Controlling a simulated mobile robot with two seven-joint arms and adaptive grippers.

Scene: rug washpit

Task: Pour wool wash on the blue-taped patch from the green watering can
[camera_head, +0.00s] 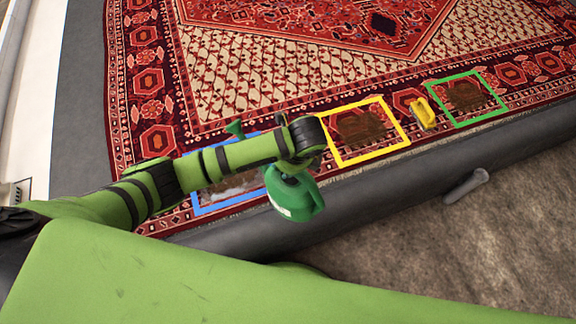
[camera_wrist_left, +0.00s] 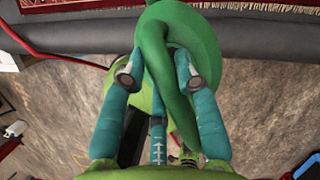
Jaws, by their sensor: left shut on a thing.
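The green watering can (camera_head: 293,196) hangs over the rug's near border, at the right end of the blue-taped patch (camera_head: 228,203). Its spout tip (camera_head: 235,128) shows beyond my left arm, by the patch's far side. The patch is partly hidden by that arm. A whitish, foamy-looking area (camera_head: 238,185) shows inside the tape. In the left wrist view, my left gripper (camera_wrist_left: 160,80) is shut on the can's handle (camera_wrist_left: 157,62), with fingers on both sides. I cannot tell whether liquid is leaving the spout. My right gripper is not in view.
The patterned red rug (camera_head: 300,70) lies inside a dark grey kerb (camera_head: 370,190). Yellow-taped (camera_head: 337,164) and green-taped (camera_head: 480,119) squares with brown stains lie to the right. A yellow object (camera_head: 425,113) sits between them. A grey cylindrical object (camera_head: 467,186) lies by the kerb.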

